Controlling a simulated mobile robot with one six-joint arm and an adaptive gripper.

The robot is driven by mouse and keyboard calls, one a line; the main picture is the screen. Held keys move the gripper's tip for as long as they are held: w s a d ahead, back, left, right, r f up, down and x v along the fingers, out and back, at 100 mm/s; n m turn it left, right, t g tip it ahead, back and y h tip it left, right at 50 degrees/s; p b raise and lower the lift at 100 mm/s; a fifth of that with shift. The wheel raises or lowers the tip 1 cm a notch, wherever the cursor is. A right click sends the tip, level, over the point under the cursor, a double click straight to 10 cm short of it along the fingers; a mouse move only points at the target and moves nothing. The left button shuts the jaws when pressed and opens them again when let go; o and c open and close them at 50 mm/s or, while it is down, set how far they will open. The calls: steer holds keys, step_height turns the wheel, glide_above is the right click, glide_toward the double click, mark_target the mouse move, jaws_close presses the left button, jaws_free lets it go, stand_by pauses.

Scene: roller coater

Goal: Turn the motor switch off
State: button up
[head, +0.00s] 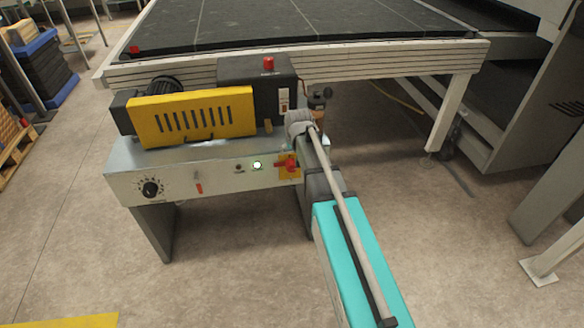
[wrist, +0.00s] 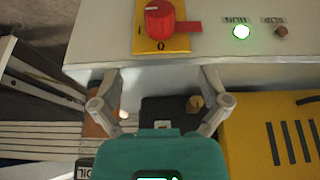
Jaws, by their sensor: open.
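A red rotary switch (head: 290,163) on a yellow plate sits at the right end of the machine's front panel. In the wrist view the red knob (wrist: 159,20) is at the top, with a "0" on the plate below it and a red tab on its right side. A green lamp (wrist: 241,32) beside it is lit. My gripper (wrist: 162,72) is open and empty, its fingers apart below the knob in the picture and not touching it. In the head view my arm reaches the panel's right end; the gripper's fingers cannot be made out there.
The panel also holds a dark lamp (head: 239,168), a small red lever (head: 198,187) and a black dial (head: 150,188). Above are a yellow vented cover (head: 190,118) and a black box (head: 240,72) with a red button (head: 268,62) and a pale rocker (head: 284,98). Floor in front is clear.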

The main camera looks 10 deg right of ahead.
mark_target(292, 163)
steer(key=shift+b+x, duration=5.55)
steer(key=shift+x, duration=0.75)
steer(key=c, duration=1)
steer(key=shift+d, duration=0.15)
steer(key=shift+c, duration=0.7)
